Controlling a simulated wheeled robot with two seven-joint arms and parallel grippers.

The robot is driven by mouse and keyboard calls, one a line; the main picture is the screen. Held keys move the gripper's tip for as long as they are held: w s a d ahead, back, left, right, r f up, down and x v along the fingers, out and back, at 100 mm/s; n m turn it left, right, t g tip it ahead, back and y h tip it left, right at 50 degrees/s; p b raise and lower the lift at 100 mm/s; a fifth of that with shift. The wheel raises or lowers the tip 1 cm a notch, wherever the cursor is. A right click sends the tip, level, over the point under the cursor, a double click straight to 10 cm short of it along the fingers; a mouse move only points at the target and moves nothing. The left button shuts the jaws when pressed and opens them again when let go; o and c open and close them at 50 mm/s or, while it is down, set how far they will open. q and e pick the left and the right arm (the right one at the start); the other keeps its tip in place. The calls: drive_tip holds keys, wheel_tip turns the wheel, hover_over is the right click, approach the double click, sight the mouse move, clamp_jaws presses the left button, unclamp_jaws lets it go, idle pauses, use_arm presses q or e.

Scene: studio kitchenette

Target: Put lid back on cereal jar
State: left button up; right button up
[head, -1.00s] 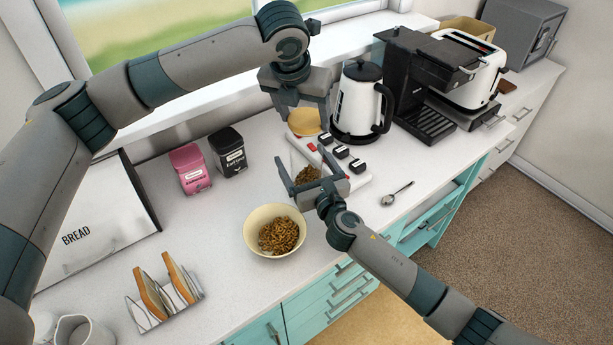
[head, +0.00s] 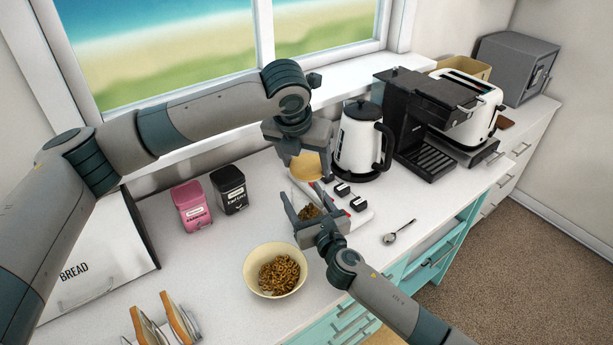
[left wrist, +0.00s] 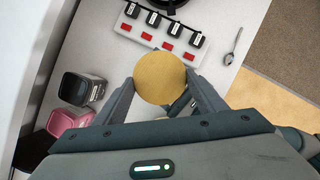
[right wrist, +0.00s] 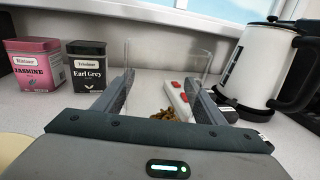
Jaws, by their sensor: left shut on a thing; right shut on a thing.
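The round tan lid (head: 306,167) is held by my left gripper (head: 305,158), which is shut on its edges. In the left wrist view the lid (left wrist: 160,78) sits flat between the fingertips. The clear cereal jar (right wrist: 165,62) stands upright on the counter with my right gripper (right wrist: 160,88) shut around its sides. Some brown cereal (right wrist: 176,115) shows low in the jar. In the head view the jar (head: 309,212) is partly hidden by my right gripper (head: 313,212). The lid is apart from the jar, higher and behind it in the picture.
A bowl of cereal (head: 250,276) stands in front-left of the jar. Pink (head: 192,206) and black (head: 230,189) tea tins stand to the left. A power strip (left wrist: 150,38) with plugs lies close beside the jar, and a kettle (head: 357,145) stands behind right. A spoon (head: 398,232) lies to the right.

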sight(307, 180)
use_arm(q)
drive_tip(key=shift+f, duration=1.5)
drive_tip(key=shift+f, duration=0.85)
drive_tip(key=shift+f, duration=0.4)
drive_tip(key=shift+s+a+f, duration=0.15)
drive_tip(key=shift+s+f, duration=0.05)
drive_tip(key=shift+f, duration=0.5)
drive_tip(key=shift+d+r, duration=0.2)
drive_tip(key=shift+r, duration=0.2)
idle(0.7)
drive_tip(key=shift+r, duration=0.45)
idle(0.3)
